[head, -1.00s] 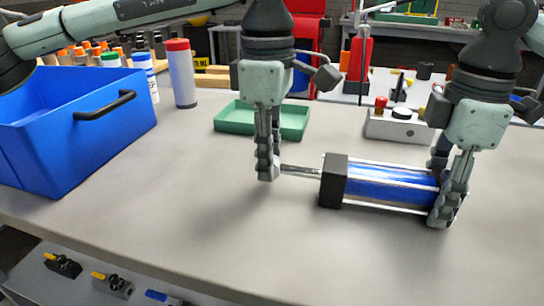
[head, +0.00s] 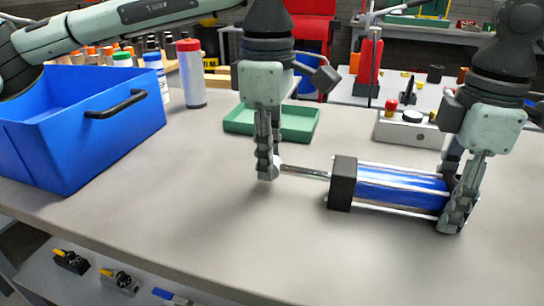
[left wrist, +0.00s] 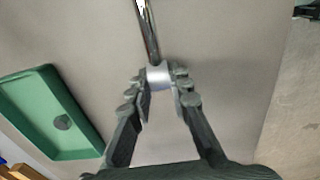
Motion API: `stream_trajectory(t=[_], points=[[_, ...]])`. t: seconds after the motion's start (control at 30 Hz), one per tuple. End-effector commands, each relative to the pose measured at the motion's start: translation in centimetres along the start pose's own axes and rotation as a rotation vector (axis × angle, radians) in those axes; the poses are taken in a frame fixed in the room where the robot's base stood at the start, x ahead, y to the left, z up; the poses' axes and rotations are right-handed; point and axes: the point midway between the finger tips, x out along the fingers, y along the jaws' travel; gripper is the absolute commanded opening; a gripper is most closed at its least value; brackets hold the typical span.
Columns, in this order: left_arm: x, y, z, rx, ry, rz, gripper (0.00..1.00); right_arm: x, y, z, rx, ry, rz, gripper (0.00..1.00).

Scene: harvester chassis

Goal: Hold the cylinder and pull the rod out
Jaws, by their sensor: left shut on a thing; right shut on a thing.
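The cylinder (head: 400,187) has a blue barrel, silver tie bars and a black end block, and it lies on the grey table. Its silver rod (head: 306,172) sticks out to the left from the black block. My left gripper (head: 268,172) points down and is shut on the rod's light end piece, which shows between the fingers (left wrist: 159,85) in the left wrist view. My right gripper (head: 455,215) is shut on the cylinder's right end, and its fingers hide part of that end.
A blue bin (head: 80,150) with a black handle stands at the left. A green tray (head: 240,121) lies behind my left gripper and also shows in the left wrist view (left wrist: 25,95). A grey control box (head: 410,133) stands behind the cylinder. The table in front is clear.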

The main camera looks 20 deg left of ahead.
Motion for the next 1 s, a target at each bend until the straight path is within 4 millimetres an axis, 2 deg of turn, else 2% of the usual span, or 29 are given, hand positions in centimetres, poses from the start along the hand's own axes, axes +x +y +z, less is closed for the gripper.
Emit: stream_trajectory(t=[0.33, 0.37, 0.53, 0.83, 1.0], points=[[-0.1, 0.1, -0.1, -0.003, 0.003, 0.002, 0.0, 0.1, 0.0, 0.2, 0.002, -0.006, -0.002, 0.0], [-0.1, 0.1, -0.1, -0.003, 0.003, 0.002, 0.22, 0.0, 0.0, 0.2, 0.002, -0.005, -0.002, 0.0], [0.0, 0.0, -0.1, -0.002, 0.002, 0.001, 0.43, 0.0, 0.0, 0.2, 0.001, -0.005, -0.002, 0.0], [-0.1, 0.0, 0.0, 0.0, 0.001, 0.001, 0.43, 0.0, 0.0, 0.1, 0.001, -0.005, -0.002, 0.0], [-1.8, 0.0, 0.1, 0.0, 0.0, 0.003, 0.43, 0.0, 0.0, 0.1, 0.001, -0.004, -0.002, 0.0]])
